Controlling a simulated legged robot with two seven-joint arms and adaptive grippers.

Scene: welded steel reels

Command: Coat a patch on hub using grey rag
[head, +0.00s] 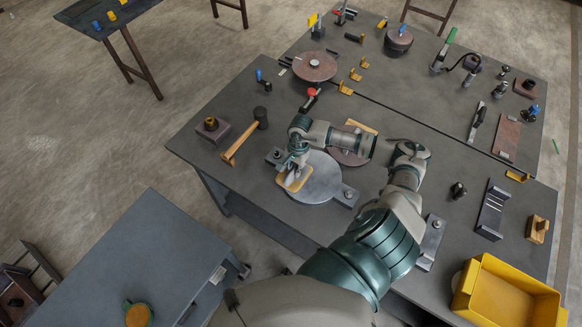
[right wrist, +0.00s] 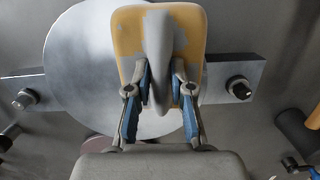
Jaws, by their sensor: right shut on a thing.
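The hub looks to be the smooth grey disc (head: 320,182) on the near part of the table; it also fills much of the right wrist view (right wrist: 85,70). My right gripper (head: 295,167) is over the disc's left side. Its blue-sided fingers (right wrist: 160,92) are shut on the grey ridge of a tan-orange pad with greyish edges, which I take for the grey rag (right wrist: 130,38). The rag also shows in the head view (head: 290,184), lying flat over the disc's left edge. Whether it touches the disc I cannot tell. My left gripper is out of view.
A bar with bolts (right wrist: 226,80) shows at the disc's sides. A brown disc (head: 349,155) lies behind it, partly under my arm. A mallet (head: 240,143) lies left, a yellow bin (head: 505,292) stands front right.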

